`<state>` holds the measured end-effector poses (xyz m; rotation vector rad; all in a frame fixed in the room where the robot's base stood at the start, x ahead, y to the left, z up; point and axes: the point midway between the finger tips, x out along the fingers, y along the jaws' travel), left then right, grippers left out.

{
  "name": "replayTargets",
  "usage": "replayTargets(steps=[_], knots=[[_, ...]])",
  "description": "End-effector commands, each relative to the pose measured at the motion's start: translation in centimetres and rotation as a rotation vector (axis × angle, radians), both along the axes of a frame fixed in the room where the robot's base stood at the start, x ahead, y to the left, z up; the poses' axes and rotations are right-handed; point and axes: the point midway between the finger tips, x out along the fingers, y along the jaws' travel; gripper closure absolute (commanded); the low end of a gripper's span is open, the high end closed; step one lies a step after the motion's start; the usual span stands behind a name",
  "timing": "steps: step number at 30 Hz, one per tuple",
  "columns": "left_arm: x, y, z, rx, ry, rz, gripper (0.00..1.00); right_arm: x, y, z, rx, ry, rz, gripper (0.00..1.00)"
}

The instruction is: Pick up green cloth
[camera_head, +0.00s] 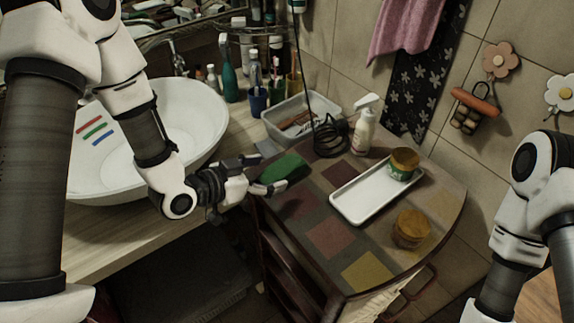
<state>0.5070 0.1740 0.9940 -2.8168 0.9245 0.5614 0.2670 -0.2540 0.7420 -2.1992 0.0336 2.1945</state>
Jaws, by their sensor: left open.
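The green cloth (288,168) lies as a small dark green bundle on the left part of the checkered tabletop (330,238). My left gripper (270,173) reaches in from the left, low at the table's edge, with its fingers spread apart. One finger is at the near side of the cloth and the other is toward its far left side. Whether the fingers touch the cloth is hard to tell. My right arm shows at the right edge, but its gripper is out of view.
A white tray (350,206) and jars (411,229) stand right of the cloth. Behind it are a coiled black cord (328,136), a grey bin (289,126) and a pump bottle (362,131). A white basin (196,103) is at left. The table's front is clear.

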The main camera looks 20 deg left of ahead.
Motion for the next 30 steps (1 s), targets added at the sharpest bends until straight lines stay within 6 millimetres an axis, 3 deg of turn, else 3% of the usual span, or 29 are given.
replayTargets(steps=[12,19,20,24,30], knots=[[4.9,-3.5,-1.8,0.002,-0.001,-0.003,0.15,0.0,0.0,2.4,0.000,-0.001,0.001,0.60],[5.3,-3.8,-2.2,0.000,-0.002,0.000,0.15,0.0,0.0,2.3,0.000,0.000,0.000,0.60],[5.3,-3.8,-2.2,0.000,-0.002,0.000,0.18,0.0,0.0,2.3,0.000,0.000,0.000,0.60],[5.3,-3.8,-2.2,0.000,-0.002,0.000,0.68,0.0,0.0,2.3,0.000,0.000,0.000,0.60],[5.3,-3.7,-2.2,0.000,-0.002,0.000,0.70,0.0,0.0,2.3,0.000,0.000,0.001,0.60]])
